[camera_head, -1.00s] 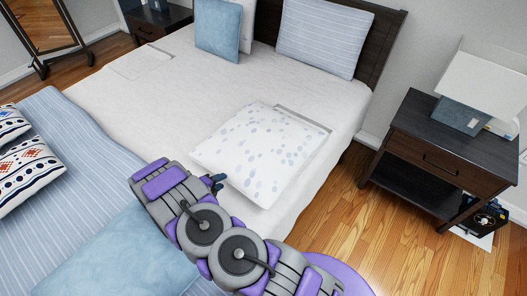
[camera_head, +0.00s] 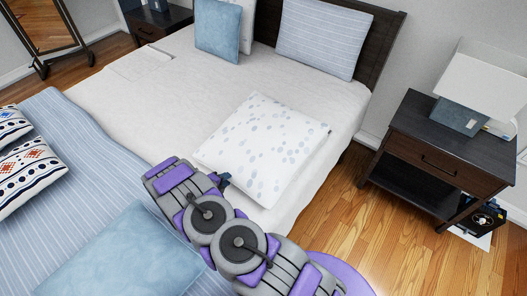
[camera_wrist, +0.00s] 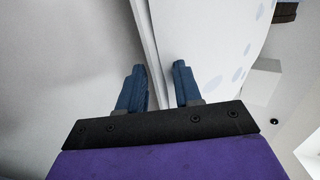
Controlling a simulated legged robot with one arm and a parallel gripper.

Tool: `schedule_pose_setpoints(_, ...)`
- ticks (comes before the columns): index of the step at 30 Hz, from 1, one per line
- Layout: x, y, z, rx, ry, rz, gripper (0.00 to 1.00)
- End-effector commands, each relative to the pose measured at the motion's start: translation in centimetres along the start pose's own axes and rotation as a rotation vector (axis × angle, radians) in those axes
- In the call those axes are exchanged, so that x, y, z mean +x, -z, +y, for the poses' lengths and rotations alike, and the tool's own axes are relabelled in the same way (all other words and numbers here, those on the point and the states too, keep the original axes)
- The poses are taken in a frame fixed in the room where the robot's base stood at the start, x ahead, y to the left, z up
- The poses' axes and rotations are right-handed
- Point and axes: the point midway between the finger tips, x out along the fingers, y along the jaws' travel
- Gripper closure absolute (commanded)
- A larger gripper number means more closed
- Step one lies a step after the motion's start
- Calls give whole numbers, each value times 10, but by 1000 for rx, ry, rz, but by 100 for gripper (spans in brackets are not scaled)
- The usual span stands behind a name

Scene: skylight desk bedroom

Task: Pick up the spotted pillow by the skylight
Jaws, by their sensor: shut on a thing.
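The spotted pillow (camera_head: 262,146) is white with pale blue-grey spots. It is at the right side of the bed in the head view, tilted a little. My gripper (camera_head: 223,180) is at its near left edge, with the fingers partly hidden by my arm. In the wrist view, the pillow (camera_wrist: 210,35) fills the upper middle and right. Its pale edge runs down between the two blue fingers of my gripper (camera_wrist: 160,83), which are shut on it. I cannot see a clear gap beneath the pillow.
The white bed (camera_head: 130,95) has a blue pillow (camera_head: 218,30) and a striped pillow (camera_head: 325,38) at its head. A dark nightstand (camera_head: 440,150) stands at the right, across open wood floor. Patterned cushions (camera_head: 28,170) and a light blue cushion (camera_head: 125,255) lie at the left front.

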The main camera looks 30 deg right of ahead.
Motion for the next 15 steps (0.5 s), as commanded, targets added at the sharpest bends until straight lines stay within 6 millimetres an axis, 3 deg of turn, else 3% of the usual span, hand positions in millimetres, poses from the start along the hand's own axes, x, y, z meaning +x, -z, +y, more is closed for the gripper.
schedule_pose_setpoints(8, -2, 1, 2, -1, 2, 3, 100)
schedule_pose_setpoints(15, -10, -1, -12, 0, -20, 0, 100)
